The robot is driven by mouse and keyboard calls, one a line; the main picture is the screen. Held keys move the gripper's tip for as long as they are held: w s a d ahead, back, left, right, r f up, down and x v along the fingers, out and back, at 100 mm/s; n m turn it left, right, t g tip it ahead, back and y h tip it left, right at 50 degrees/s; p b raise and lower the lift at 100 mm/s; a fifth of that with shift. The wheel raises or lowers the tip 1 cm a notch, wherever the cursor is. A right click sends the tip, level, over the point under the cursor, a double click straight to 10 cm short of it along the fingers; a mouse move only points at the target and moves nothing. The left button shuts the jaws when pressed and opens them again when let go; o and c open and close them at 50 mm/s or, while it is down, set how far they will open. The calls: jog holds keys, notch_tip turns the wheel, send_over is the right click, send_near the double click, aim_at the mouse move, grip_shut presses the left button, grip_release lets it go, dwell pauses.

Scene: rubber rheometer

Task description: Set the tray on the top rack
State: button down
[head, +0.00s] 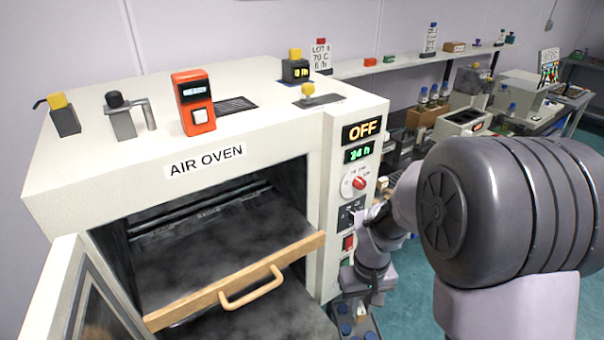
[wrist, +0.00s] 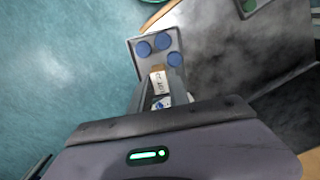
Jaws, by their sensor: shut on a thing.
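The tray (wrist: 134,55) is small and grey, with blue round pieces on it and a white lot label at its near end. In the head view it shows low beside the oven, partly cut off by the bottom edge, with blue pieces (head: 345,331). My gripper (head: 358,285) is shut on the tray's near end; it also shows in the wrist view (wrist: 160,88). The tray is over the floor, right of the oven opening. The upper rack (head: 215,245) is a dark, smudged shelf with a wooden front bar and handle (head: 252,287), sticking out of the oven.
The air oven (head: 110,165) has its door (head: 62,295) open at the left. Its panel (head: 362,130) reads OFF and 24 h. A dark surface (head: 270,318) lies below the rack. In the wrist view, a green piece (wrist: 249,5) shows at top right. Benches stand behind my arm.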

jog(key=shift+w+d+r+m, duration=0.1)
jog(key=shift+d+r+m, duration=0.35)
jog(key=shift+m, duration=0.45)
jog(key=shift+f, duration=0.1)
